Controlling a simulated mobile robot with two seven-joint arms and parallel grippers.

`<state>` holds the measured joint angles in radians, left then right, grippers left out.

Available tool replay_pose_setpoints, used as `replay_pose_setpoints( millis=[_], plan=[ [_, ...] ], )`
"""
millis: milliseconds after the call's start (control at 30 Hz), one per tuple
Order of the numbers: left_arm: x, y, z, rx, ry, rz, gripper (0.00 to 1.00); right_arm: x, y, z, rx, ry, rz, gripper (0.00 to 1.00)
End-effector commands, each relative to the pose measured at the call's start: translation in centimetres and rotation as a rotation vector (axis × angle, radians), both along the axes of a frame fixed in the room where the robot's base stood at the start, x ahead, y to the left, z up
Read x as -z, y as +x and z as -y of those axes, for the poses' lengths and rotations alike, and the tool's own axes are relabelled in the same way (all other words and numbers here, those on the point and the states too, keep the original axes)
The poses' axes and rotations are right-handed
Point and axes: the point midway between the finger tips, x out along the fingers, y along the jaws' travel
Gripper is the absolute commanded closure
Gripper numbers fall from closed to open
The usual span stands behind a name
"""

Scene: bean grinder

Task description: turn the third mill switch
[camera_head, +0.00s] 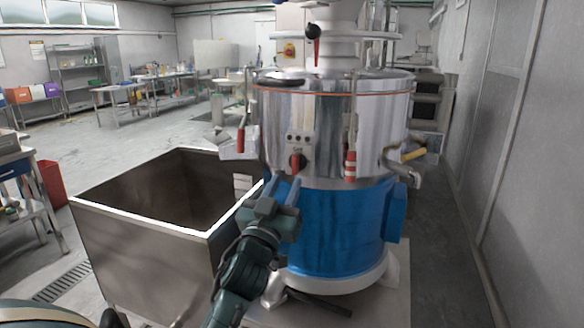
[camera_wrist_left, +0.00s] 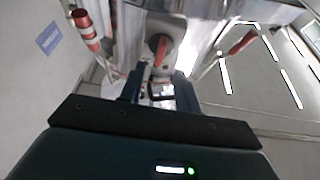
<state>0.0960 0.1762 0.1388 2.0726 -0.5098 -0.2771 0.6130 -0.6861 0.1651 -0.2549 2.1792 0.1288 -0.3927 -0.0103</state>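The mill (camera_head: 335,230) is a large steel drum with a blue lower body. A panel on its front has a row of small black buttons (camera_head: 297,138) above a black and red rotary switch (camera_head: 297,162). This switch also shows in the left wrist view (camera_wrist_left: 159,46), its red handle pointing down. My left gripper (camera_head: 283,184) is just below the switch, fingers apart and pointing up at it; nothing shows between them. In the left wrist view the gripper (camera_wrist_left: 160,92) is open below the switch. I cannot tell which switch counts as third. My right gripper is not in view.
A red-handled lever (camera_head: 241,140) hangs left of the switch, and a red and white handle (camera_head: 350,165) is to its right. A steel bin (camera_head: 150,255) stands open at the left. A spout (camera_head: 407,172) sticks out at the right. A wall is farther right.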

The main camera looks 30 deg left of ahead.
Motion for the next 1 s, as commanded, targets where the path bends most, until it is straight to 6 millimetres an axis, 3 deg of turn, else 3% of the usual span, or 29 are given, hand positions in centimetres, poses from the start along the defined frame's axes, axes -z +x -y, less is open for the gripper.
replay_pose_setpoints(
  millis=[100,300,667,1000],
  plan=[
    [-1.1,2.1,-0.5,-0.001,0.002,0.001,0.67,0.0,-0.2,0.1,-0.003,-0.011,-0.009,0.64],
    [-1.8,4.1,-1.0,-0.001,0.002,0.0,0.67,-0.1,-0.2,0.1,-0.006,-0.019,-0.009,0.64],
    [-1.9,4.6,-1.1,0.0,0.001,-0.001,0.67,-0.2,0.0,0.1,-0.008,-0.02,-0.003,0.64],
    [-1.9,4.6,-1.1,0.0,0.001,-0.001,0.93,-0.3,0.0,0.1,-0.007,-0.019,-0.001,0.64]
  ],
)
